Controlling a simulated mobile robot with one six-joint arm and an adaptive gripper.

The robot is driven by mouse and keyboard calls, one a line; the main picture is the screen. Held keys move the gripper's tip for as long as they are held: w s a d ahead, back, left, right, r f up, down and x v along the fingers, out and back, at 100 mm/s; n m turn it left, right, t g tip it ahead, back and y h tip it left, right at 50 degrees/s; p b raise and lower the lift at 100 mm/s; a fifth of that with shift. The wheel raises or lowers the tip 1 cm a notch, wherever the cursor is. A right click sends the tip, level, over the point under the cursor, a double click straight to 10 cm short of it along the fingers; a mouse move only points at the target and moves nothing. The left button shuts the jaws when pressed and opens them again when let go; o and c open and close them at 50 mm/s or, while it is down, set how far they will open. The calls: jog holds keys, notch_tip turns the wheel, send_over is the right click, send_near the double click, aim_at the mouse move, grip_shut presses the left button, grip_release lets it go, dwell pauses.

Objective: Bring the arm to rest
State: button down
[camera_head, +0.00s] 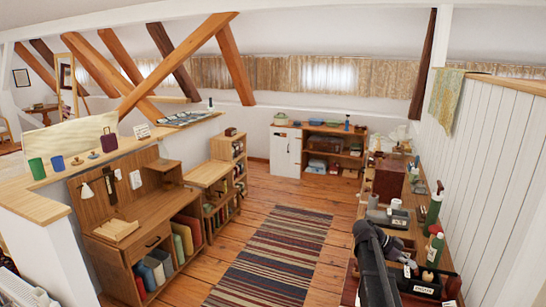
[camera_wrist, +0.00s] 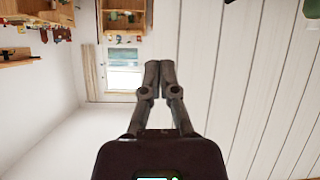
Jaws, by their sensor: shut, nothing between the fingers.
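My gripper (camera_wrist: 153,70) shows in the wrist view with its two dark fingers together and nothing between them. It points toward open room, with a white panelled wall (camera_wrist: 255,80) beside it. In the head view my dark arm (camera_head: 372,265) rises at the lower right, in front of a cluttered worktop.
Green bottles (camera_head: 433,210) and a dark tray (camera_head: 420,285) with small items stand close to the arm. The panelled wall (camera_head: 490,150) is on the right. A striped rug (camera_head: 270,260) lies on clear floor left of the arm. A wooden desk (camera_head: 140,225) stands at the left.

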jog(key=s+a+f+n+t+y+b, duration=0.1)
jog(key=s+a+f+n+y+b, duration=0.1)
jog(key=s+a+f+n, duration=0.3)
jog(key=s+a+f+n+t+y+b, duration=0.1)
jog(key=s+a+f+n+y, duration=0.4)
jog(key=a+n, duration=0.4)
jog(key=s+a+f+n+t+y+b, duration=0.2)
jog(key=s+a+f+n+y, duration=0.2)
jog(key=a, duration=0.9)
jog(key=s+n, duration=0.2)
jog(key=n, duration=0.1)
jog(key=shift+s+f+b, duration=0.15)
jog(key=shift+f+b, duration=0.15)
jog(key=shift+f, duration=0.1)
